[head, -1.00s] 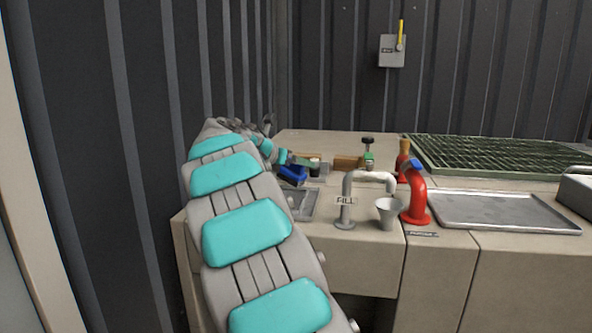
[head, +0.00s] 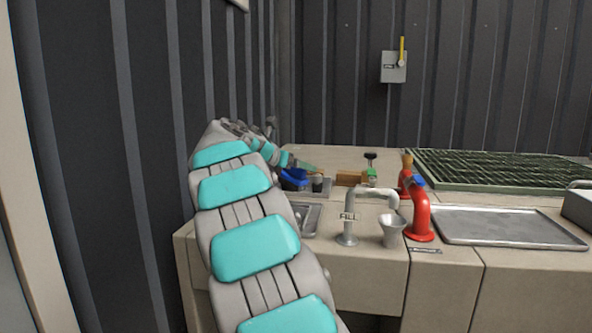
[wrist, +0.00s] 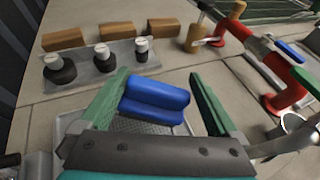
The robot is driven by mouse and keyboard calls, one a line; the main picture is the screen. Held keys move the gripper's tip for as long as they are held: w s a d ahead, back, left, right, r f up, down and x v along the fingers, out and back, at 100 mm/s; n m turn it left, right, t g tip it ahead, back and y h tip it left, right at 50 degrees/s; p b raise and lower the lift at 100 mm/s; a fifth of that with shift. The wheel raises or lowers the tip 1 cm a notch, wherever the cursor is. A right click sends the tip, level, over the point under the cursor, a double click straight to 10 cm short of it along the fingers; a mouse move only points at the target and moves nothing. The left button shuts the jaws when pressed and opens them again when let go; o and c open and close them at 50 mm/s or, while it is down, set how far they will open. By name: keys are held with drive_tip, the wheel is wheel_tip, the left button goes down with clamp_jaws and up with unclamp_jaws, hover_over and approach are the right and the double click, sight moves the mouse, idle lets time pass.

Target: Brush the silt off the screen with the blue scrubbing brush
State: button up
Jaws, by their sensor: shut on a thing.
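My gripper (wrist: 158,78) shows its two green fingers on either side of the blue scrubbing brush (wrist: 155,98) and is shut on it. In the head view my gripper (head: 311,170) is small and far off, with the blue brush at its end above the counter's left part. A grey perforated surface, seemingly the screen (wrist: 140,126), shows below the brush in the wrist view, partly hidden by the brush and gripper. I cannot tell whether the brush touches it, nor make out the silt. A grey basin (head: 309,219) shows in the head view beside my arm.
A grey plate with several dark-based fittings (wrist: 102,58) and wooden blocks (wrist: 112,31) lie beyond the brush. A red pipe (head: 421,215), a FILL spout (head: 347,228) and a grey cup (head: 391,232) stand right. A metal tray (head: 505,228) and green grating (head: 500,168) lie farther right.

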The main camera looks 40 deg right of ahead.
idle(0.3)
drive_tip(key=shift+s+a+f+n+g+h, duration=0.3)
drive_tip(key=shift+a+f+n+g, duration=0.25)
drive_tip(key=shift+n, duration=0.35)
drive_tip(key=shift+d, duration=0.1)
